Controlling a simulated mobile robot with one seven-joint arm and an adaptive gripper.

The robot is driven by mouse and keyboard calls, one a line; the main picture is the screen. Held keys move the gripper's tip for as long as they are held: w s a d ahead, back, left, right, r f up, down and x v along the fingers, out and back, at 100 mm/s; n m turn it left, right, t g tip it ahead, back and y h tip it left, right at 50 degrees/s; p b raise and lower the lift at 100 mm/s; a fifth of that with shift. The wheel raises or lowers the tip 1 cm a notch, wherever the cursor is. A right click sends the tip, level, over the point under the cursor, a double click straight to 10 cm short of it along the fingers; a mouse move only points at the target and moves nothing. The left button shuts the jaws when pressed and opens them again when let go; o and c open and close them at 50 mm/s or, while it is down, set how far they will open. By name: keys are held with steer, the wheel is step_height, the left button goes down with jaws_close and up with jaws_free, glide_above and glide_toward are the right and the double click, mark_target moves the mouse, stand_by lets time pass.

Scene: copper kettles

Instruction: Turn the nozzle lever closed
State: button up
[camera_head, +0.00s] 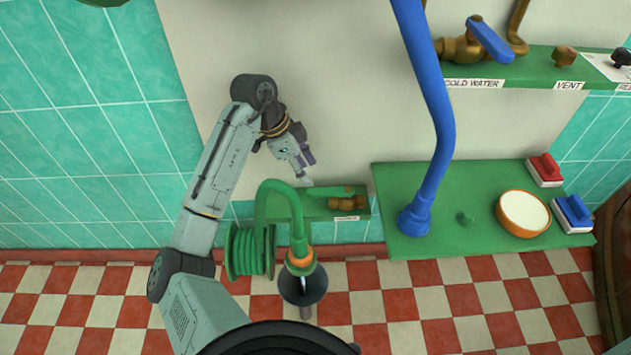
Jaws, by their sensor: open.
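A brass valve (345,203) sits on a small green shelf (318,214), with a label below it too small to read. A green lever (328,191) lies roughly sideways along the valve's top, pointing left. A green hose arches over to a nozzle (300,258) with an orange ring, which hangs down over a dark funnel (303,285). My gripper (307,170) is open and empty, above and left of the lever in the picture. It appears close to the lever, but I cannot tell the depth gap. No lever is clear on the nozzle itself.
A green hose reel (249,252) stands left of the nozzle. A thick blue pipe (437,130) rises from a green table (400,180) holding a white-topped bowl (523,213). Red (544,170) and blue (573,213) blocks sit at its right. A blue-handled valve (490,41) is above.

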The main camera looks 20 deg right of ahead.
mark_target(320, 191)
steer(key=x, duration=0.8)
steer(key=shift+p, duration=0.4)
jaws_close()
stand_by(0.3)
